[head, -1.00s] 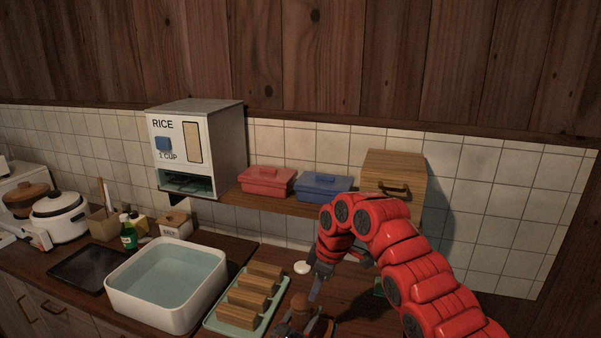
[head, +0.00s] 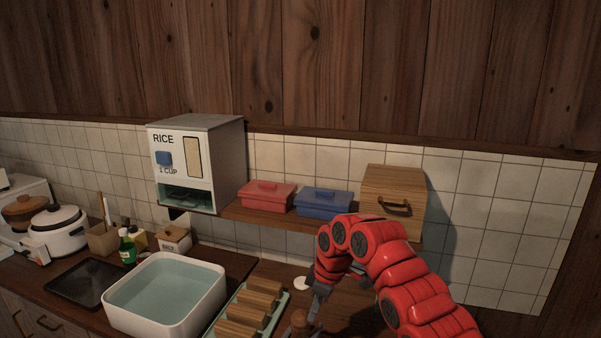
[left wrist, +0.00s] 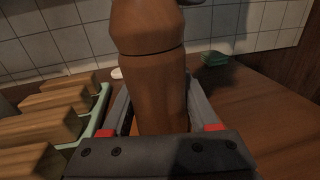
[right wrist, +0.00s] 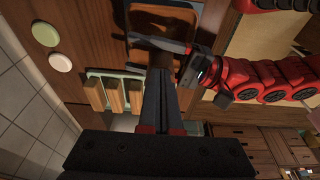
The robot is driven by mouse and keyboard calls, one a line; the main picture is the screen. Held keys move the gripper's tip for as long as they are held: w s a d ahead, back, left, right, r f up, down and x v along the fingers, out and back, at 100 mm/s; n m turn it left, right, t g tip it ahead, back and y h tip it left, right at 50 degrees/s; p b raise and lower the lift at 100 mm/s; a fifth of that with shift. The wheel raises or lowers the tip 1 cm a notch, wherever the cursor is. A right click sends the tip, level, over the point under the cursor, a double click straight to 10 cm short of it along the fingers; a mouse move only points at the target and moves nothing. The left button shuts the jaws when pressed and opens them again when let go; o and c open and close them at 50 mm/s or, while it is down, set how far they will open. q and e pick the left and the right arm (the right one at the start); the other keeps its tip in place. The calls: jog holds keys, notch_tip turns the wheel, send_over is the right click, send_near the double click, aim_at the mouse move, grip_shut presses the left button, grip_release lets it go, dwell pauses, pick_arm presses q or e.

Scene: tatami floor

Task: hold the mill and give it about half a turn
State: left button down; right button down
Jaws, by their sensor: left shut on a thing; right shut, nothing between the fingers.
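The mill is a brown turned-wood body, upright on the counter; it fills the middle of the left wrist view (left wrist: 155,85) and its top shows at the bottom of the head view (head: 299,322). My left gripper (left wrist: 158,112) is shut around the mill's lower body, a finger on each side. My right gripper (head: 318,298) points down close beside the mill's top; its fingers are together and empty in the right wrist view (right wrist: 165,85). A grey tip at the top edge of the left wrist view is close to the mill's head; contact cannot be told.
A green tray (head: 212,333) with several wooden blocks (head: 255,300) lies just left of the mill. A white water basin (head: 165,322) stands farther left. A white disc (head: 301,283) lies behind the mill. A shelf (head: 268,219) with boxes hangs above.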

pick_arm(q)
jog(key=shift+d, duration=0.15)
pick_arm(e)
jog(key=shift+s+a, duration=0.25)
jog(key=shift+a, duration=0.1)
dwell(0.7)
jog(key=shift+d, duration=0.1)
jog(key=a+v, duration=0.1)
jog(key=v, duration=0.4)
jog(key=shift+w+d+r, duration=0.15)
jog(key=shift+d+r, duration=0.2)
jog(key=shift+r, duration=0.2)
pick_arm(q)
jog(key=shift+c, duration=0.4)
grip_release()
